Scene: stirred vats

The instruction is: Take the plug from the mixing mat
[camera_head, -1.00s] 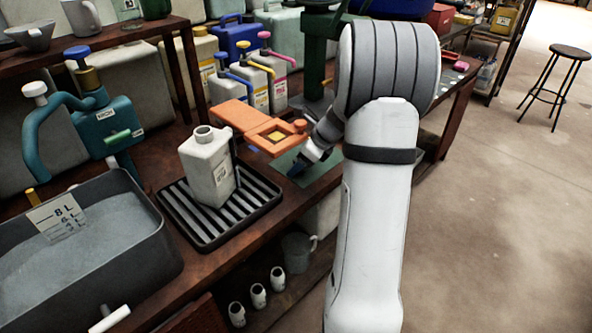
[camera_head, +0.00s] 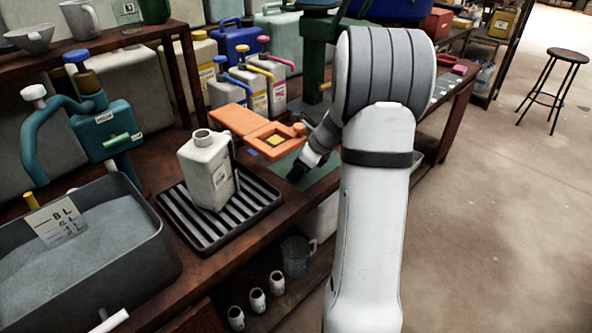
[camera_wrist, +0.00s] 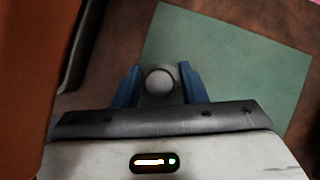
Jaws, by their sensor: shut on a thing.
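The mixing mat is a flat green sheet (camera_wrist: 245,70) on the wooden bench; part of it also shows in the head view (camera_head: 322,181). My gripper (camera_wrist: 159,80) is over the mat's near left part in the wrist view. Its two blue fingers are shut on a round grey plug (camera_wrist: 159,79), seen from above. In the head view my gripper (camera_head: 296,172) is small and dark beside the orange device, and the plug is hidden there. I cannot tell whether the plug touches the mat.
An orange device with a yellow square (camera_head: 272,138) stands just left of my gripper. A white jug (camera_head: 206,172) stands on a black ribbed tray (camera_head: 258,205). A grey basin (camera_head: 150,262) is at the left. The floor at the right is open around a stool (camera_head: 568,56).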

